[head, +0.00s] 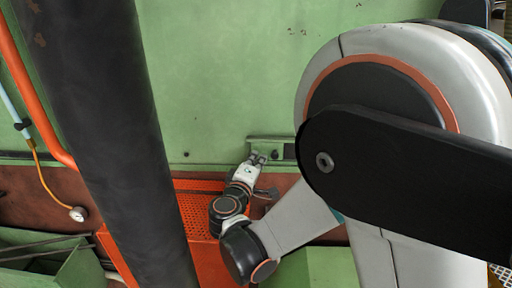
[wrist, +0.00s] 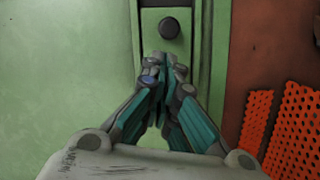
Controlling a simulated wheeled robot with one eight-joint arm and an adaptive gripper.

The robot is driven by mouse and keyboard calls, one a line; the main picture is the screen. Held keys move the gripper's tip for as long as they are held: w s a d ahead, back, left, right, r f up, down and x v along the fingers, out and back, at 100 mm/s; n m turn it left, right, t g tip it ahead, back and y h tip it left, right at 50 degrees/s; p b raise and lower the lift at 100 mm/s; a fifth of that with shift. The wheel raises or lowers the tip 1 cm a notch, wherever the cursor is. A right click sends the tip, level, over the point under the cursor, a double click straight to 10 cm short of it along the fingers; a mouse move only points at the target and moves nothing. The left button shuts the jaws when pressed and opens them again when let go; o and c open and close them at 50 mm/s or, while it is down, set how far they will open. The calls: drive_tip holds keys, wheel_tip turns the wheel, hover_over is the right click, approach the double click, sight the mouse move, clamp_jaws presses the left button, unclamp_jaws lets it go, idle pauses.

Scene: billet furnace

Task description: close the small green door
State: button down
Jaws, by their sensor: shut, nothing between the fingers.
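A narrow green panel with a round dark knob, which looks like the small green door (wrist: 150,28), is at the top of the wrist view. The knob (wrist: 169,28) stands just beyond my fingertips. In the head view the small door (head: 287,144) is low on the green wall, partly hidden by my arm. I cannot tell whether it is fully closed. My gripper (wrist: 163,65) is shut and empty, with its tips over the panel just below the knob; contact is unclear. It also shows in the head view (head: 257,158).
A large green wall (head: 220,75) fills the back. A thick dark pipe (head: 105,130) and an orange pipe (head: 35,95) stand at left. An orange perforated panel (head: 195,215) lies below my gripper. A green bin (head: 50,262) is at lower left.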

drive_tip(key=shift+p+x, duration=0.3)
drive_tip(key=shift+x, duration=1.15)
drive_tip(key=d+b, duration=0.4)
drive_tip(key=d, duration=0.6)
drive_tip(key=shift+s+d+b, duration=0.25)
drive_tip(key=shift+d+b, duration=0.05)
drive_tip(key=shift+d, duration=0.05)
